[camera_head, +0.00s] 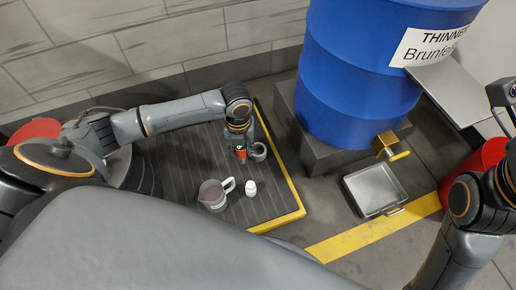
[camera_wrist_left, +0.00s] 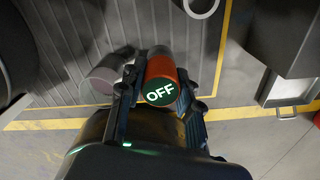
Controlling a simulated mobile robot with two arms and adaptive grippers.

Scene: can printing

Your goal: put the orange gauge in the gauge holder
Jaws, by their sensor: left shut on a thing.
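The orange gauge (camera_wrist_left: 161,72) has a green face marked OFF. My left gripper (camera_wrist_left: 155,92) is shut on it, one finger on each side, and it points down. In the head view, the gauge shows as a small orange patch (camera_head: 241,153) at my left gripper (camera_head: 239,150), over the dark platform. A grey ring-shaped cup (camera_head: 259,152), which looks like the gauge holder, is just right of the gripper, apart from the gauge. Its rim also shows at the wrist view's top edge (camera_wrist_left: 201,9). My right gripper (camera_head: 500,94) is at the right edge, its fingers unclear.
A mug (camera_head: 212,196) and a small white bottle (camera_head: 251,188) stand on the dark platform (camera_head: 180,150), in front of the gripper. A blue drum (camera_head: 355,75) stands to the right. A metal tray (camera_head: 374,190) lies on the floor under its yellow tap (camera_head: 390,148).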

